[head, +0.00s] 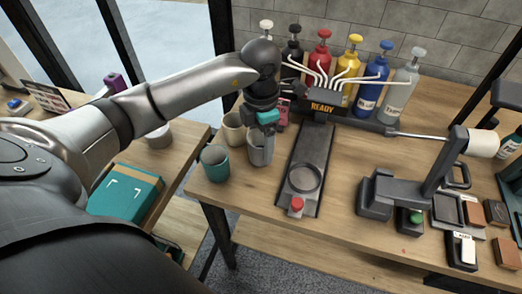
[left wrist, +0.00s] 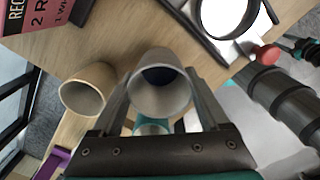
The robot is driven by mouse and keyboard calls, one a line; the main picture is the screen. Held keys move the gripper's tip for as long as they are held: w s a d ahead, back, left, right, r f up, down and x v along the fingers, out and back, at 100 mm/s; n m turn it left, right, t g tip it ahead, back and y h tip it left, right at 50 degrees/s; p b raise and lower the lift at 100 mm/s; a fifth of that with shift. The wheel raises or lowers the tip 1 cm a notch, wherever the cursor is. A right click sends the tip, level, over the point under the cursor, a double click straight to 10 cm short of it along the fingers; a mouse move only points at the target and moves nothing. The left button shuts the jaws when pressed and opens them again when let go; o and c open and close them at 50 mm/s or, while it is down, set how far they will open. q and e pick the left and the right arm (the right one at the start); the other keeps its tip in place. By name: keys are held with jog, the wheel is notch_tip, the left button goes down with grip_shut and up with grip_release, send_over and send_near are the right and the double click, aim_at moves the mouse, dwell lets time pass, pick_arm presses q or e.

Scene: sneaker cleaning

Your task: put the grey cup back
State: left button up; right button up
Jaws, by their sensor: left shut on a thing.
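The grey cup (head: 261,152) is at the table's left part, upright, under my left gripper (head: 262,128). The gripper is shut on it. In the left wrist view the grey cup (left wrist: 160,82) sits between the two fingers, with something dark blue inside. I cannot tell whether its base touches the table. A beige cup (head: 233,133) stands just behind and left of it, and a teal cup (head: 215,165) to its front left. In the left wrist view, the beige cup (left wrist: 88,90) is left of the fingers. The teal cup is partly hidden there. My right gripper is not in view.
A dispenser with a READY sign (head: 324,107) and a dark base plate with a ring (head: 304,177) stands right of the cups. Several pump bottles line the wall. A red knob (head: 296,204) is at the plate's front. The table's left front edge is near the teal cup.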

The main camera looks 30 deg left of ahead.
pick_arm(q)
jog(key=shift+f, duration=1.5)
jog(key=shift+f, duration=0.15)
jog(key=o, duration=1.4)
jog(key=shift+b, duration=0.3)
jog(key=shift+c, duration=0.2)
notch_tip(320, 180, up, 12)
jog(key=p, duration=0.2)
